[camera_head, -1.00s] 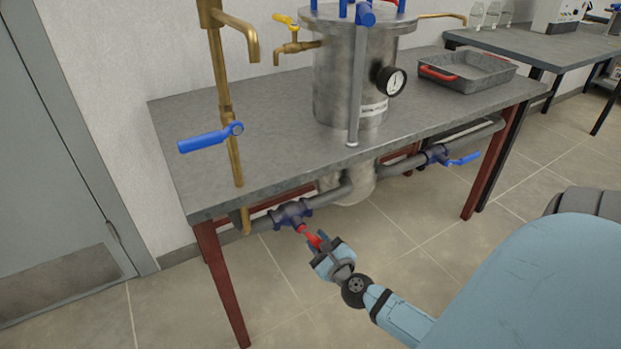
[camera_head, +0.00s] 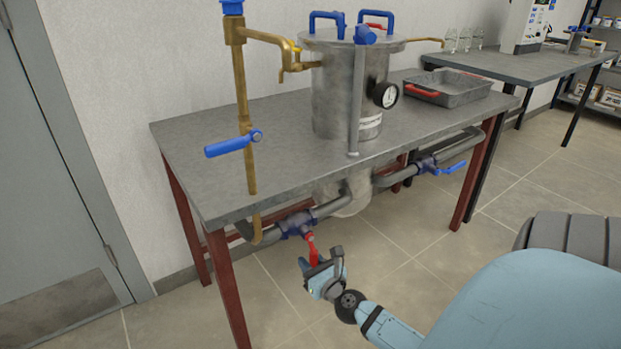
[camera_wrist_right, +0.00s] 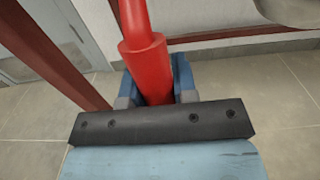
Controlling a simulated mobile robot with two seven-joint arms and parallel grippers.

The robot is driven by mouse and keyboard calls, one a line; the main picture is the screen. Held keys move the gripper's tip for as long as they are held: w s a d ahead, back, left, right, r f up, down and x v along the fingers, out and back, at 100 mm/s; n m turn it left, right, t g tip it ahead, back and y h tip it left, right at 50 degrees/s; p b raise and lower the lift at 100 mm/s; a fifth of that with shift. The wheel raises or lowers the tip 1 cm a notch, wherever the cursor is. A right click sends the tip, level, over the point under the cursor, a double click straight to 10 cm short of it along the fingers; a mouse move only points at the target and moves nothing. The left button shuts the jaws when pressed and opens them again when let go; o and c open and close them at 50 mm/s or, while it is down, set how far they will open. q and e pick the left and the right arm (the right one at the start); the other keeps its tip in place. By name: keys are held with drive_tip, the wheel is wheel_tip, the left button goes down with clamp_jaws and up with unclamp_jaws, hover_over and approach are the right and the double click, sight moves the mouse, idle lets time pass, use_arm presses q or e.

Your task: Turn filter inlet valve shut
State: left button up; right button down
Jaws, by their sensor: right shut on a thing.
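A dark blue valve (camera_head: 297,224) sits in the grey pipe under the front left of the table. Its red lever (camera_head: 311,245) points down and slightly right from the valve body, towards the camera. My right gripper (camera_head: 322,266) is shut on the outer end of this red lever. In the right wrist view the lever (camera_wrist_right: 146,62) runs down between the two fingers (camera_wrist_right: 155,88), and its end is hidden by the gripper's dark bar. My left gripper is not in view.
The grey table (camera_head: 270,115) carries a steel filter vessel (camera_head: 345,90) and a tray (camera_head: 448,88). A brass pipe with a blue lever (camera_head: 228,145) stands at its left. Another blue-levered valve (camera_head: 425,165) is on the right pipe. A red table leg (camera_head: 228,285) stands left of the gripper.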

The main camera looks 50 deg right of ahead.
drive_tip(key=shift+a+m, duration=0.25)
drive_tip(key=shift+m, duration=0.05)
drive_tip(key=c, duration=1.1)
unclamp_jaws()
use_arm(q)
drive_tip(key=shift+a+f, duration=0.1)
use_arm(e)
drive_tip(key=shift+o, duration=1)
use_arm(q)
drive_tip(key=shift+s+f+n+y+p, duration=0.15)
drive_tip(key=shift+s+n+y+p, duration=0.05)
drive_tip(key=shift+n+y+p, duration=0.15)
use_arm(e)
drive_tip(key=v, duration=1.3)
drive_tip(key=shift+s, duration=0.4)
